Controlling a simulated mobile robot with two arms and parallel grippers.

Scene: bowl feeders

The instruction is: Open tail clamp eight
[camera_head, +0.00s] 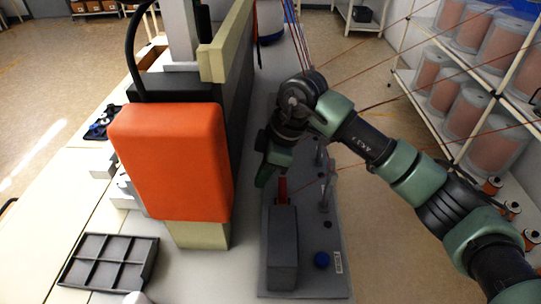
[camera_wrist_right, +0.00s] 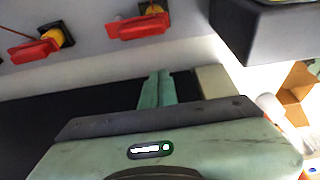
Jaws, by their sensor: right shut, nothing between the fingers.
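In the right wrist view, two clamps with red levers (camera_wrist_right: 138,26) (camera_wrist_right: 35,50) and yellow parts sit on a grey surface at the top. No numbers are readable, so I cannot tell which is tail clamp eight. In the head view, one red lever (camera_head: 283,190) stands at the end of a dark grey block (camera_head: 283,250). My right gripper (camera_head: 264,178) is just left of and above that lever, pointing down. In the wrist view its green fingers (camera_wrist_right: 157,90) are together and empty, apart from both levers. My left gripper is not in view.
A large orange-red housing (camera_head: 172,158) stands left of my right gripper. Thin red wires run to spools on a rack (camera_head: 470,95) at right. A black compartment tray (camera_head: 108,262) lies lower left.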

